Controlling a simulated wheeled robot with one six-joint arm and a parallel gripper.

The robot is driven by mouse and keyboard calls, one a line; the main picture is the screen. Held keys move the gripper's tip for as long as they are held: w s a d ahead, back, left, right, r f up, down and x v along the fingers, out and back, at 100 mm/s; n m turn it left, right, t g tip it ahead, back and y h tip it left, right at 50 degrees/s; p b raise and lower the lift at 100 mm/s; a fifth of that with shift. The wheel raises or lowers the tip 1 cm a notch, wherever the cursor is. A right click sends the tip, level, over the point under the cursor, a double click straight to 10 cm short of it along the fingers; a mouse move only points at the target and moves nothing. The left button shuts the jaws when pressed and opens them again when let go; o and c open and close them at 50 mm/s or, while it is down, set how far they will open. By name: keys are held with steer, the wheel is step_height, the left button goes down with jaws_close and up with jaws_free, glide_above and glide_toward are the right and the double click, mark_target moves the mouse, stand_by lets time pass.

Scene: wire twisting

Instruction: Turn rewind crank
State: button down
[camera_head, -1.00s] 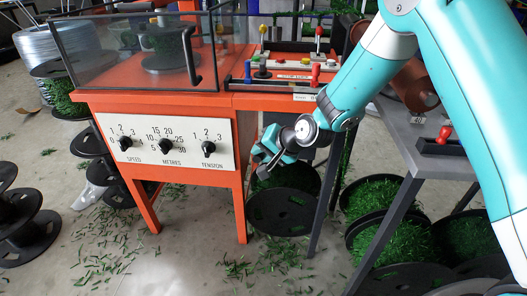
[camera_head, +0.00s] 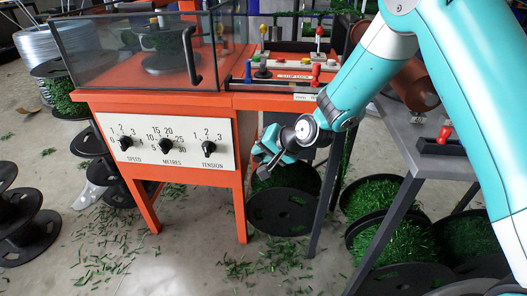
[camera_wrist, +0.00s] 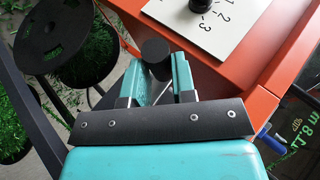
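The rewind crank is mostly hidden behind my gripper in the head view; I cannot make out its arm there. In the wrist view its black cylindrical knob (camera_wrist: 155,52) stands between the two teal fingers of my gripper (camera_wrist: 158,72). The fingers flank the knob on both sides and appear to touch it, with an empty gap lower between them. In the head view my gripper (camera_head: 265,152) is beside the right end of the orange machine (camera_head: 240,195), below its upper control panel.
A white panel (camera_head: 187,160) with speed, metres and tension knobs faces forward. A grey table (camera_head: 455,165) with dark legs stands at right. Black spools with green wire (camera_head: 380,205) stand below. Green clippings (camera_head: 110,240) litter the floor.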

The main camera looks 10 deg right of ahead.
steer(key=c, duration=0.9)
jaws_free()
steer(key=shift+d, duration=0.3)
steer(key=shift+a, duration=0.15)
step_height(320, 180, up, 20)
steer(key=p, duration=0.4)
